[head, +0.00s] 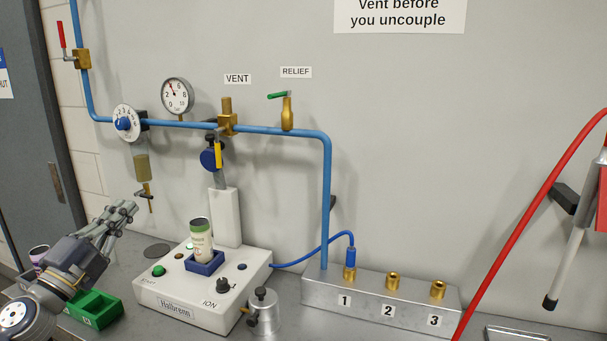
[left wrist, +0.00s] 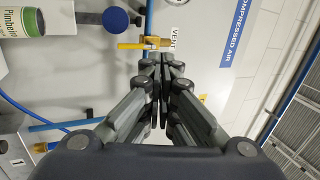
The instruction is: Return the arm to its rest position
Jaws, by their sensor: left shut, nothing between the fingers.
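My left gripper (head: 128,212) is at the left of the head view, above the counter, with its arm coming in from the lower left corner. Its fingers are together with nothing between them. In the left wrist view its fingertips (left wrist: 163,62) meet, pointing toward the wall piping. A can (head: 201,240) with a printed label stands upright in the blue holder (head: 203,265) of the white printing machine (head: 186,300), to the right of the gripper and apart from it. The can also shows in the left wrist view (left wrist: 25,22), at the upper left.
A green box (head: 95,309) sits beside the left forearm. Blue piping (head: 327,190) with a gauge (head: 177,96) and valves runs along the wall. A metal manifold (head: 318,290) with ports 1, 2 and 3 stands right of the machine. A red hose (head: 530,220) hangs at the right.

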